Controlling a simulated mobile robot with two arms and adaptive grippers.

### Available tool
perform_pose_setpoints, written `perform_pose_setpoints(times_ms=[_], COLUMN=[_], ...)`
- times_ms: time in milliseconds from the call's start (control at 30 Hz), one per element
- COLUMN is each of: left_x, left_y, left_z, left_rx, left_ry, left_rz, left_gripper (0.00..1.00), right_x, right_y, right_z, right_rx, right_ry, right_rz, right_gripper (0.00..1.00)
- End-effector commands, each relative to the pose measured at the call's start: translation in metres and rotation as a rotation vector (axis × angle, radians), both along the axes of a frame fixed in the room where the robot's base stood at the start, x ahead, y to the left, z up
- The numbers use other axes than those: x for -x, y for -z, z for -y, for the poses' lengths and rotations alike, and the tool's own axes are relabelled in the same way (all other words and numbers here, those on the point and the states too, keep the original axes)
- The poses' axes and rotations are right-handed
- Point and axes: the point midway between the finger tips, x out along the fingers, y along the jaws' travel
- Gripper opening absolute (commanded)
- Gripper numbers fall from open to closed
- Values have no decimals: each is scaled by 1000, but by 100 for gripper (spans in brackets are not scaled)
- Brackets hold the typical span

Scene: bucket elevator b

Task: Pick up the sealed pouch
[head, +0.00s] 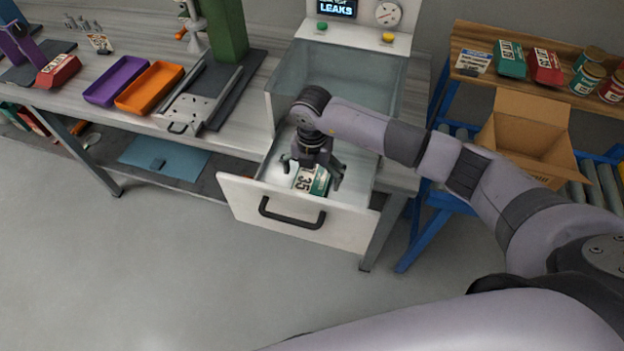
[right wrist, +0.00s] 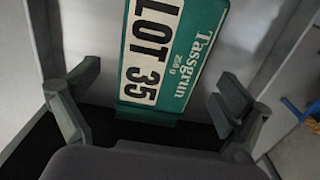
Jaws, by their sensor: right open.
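A green and white sealed pouch (head: 312,180) labelled "LOT 35" lies in an open white drawer (head: 290,218) under the tank in the head view. In the right wrist view the pouch (right wrist: 160,55) lies ahead of and between the fingers, with free space on both sides. My right gripper (head: 312,172) is open and reaches down into the drawer over the pouch; its fingers (right wrist: 160,112) are apart from the pouch in the right wrist view. Part of the pouch is hidden by the gripper in the head view. My left gripper is not in view.
A clear tank (head: 345,78) stands above the drawer, with a "LEAKS" screen (head: 337,8) behind it. Purple (head: 116,80) and orange (head: 150,87) trays sit on the bench to the left. A cardboard box (head: 528,132) stands on the right. The drawer walls are close around the gripper.

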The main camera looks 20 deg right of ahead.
Motion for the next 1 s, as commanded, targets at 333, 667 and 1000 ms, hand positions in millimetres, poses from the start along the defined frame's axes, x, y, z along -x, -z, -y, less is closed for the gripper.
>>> perform_pose_setpoints(times_ms=[333,667,1000], left_x=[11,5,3], left_y=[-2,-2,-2], left_z=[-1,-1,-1], left_rx=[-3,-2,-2], left_ry=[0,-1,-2], left_rz=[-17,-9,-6], left_gripper=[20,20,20], right_x=[0,0,0], right_y=[11,10,9], right_z=[0,0,0], right_rx=[1,0,0], right_ry=[0,0,0], right_rz=[1,0,1], right_gripper=[96,74,55])
